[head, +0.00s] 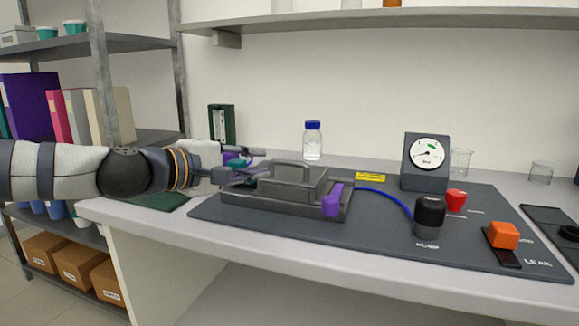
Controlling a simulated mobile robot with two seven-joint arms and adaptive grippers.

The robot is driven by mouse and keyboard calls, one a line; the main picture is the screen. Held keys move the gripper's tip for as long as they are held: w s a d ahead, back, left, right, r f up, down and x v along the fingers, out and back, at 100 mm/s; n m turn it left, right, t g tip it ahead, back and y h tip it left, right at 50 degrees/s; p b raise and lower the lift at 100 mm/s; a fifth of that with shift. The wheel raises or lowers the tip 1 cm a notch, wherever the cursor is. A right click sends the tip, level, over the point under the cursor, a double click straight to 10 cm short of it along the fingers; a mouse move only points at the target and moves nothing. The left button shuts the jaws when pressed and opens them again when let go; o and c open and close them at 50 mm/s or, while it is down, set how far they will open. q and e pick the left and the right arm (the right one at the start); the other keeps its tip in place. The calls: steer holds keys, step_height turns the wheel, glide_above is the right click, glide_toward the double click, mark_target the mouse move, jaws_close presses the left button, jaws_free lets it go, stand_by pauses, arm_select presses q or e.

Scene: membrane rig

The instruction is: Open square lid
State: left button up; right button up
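The square lid (292,184) is a dark grey block with a raised bar handle (293,165) on top. It sits level on a wider dark grey base (275,206), with no visible gap between them. A purple latch (332,200) stands upright at the base's right end. Another purple piece (231,157) shows behind my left gripper, partly hidden. My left gripper (262,162) is at the left end of the lid, its fingers apart and pointing right toward the handle. I see nothing between the fingertips; contact with the lid cannot be told. My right gripper is out of view.
The rig stands on a dark mat (380,235) on a white bench. A pressure gauge (426,162), black knob (429,216), red knob (456,200) and orange knob (503,235) are to the right. A blue hose (390,192) runs from the base. A blue-capped bottle (312,141) stands behind.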

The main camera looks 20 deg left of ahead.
mark_target(285, 163)
arm_select(q)
steer(key=x, duration=0.3)
steer(key=b+x, duration=0.1)
steer(key=x, duration=0.2)
steer(key=b+x, duration=0.1)
steer(key=x, duration=0.2)
steer(key=shift+w+d+f, duration=0.2)
steer(key=shift+d+f, duration=0.05)
steer(key=shift+f, duration=0.1)
steer(key=shift+w, duration=0.1)
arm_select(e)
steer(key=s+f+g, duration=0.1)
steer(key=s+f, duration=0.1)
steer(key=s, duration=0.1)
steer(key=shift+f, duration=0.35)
arm_select(q)
jaws_close()
